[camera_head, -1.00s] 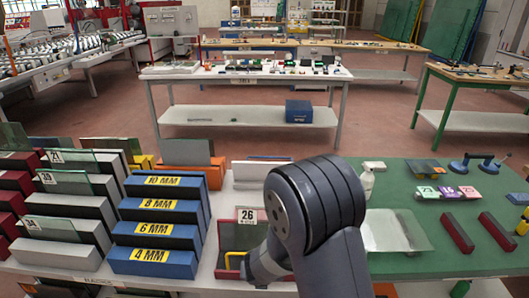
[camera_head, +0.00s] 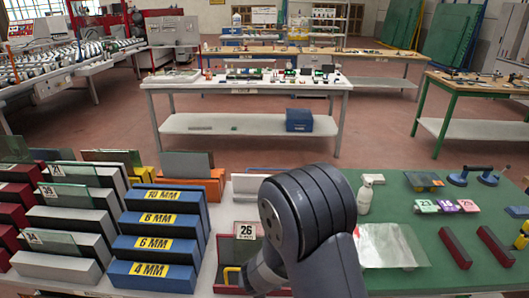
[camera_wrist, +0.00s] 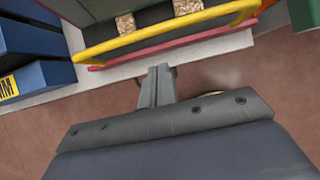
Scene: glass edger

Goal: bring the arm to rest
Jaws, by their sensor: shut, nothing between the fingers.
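My gripper (camera_wrist: 160,72) shows in the wrist camera view with its fingers together and nothing between them. It is beside the yellow handle bar (camera_wrist: 165,38) of the bin numbered 26, apart from it as far as I can tell. In the head view my dark grey arm stands in front of this bin (camera_head: 238,246) and covers its right part. The gripper's fingertips are hidden there behind my own arm.
Blue racks (camera_head: 160,221) marked by thickness stand to the left, with grey racks (camera_head: 60,242) holding glass beyond them. To the right a green mat (camera_head: 400,200) carries a spray bottle (camera_head: 365,196), a clear sheet (camera_head: 390,245) and two dark red blocks (camera_head: 495,246). Floor shows behind the table.

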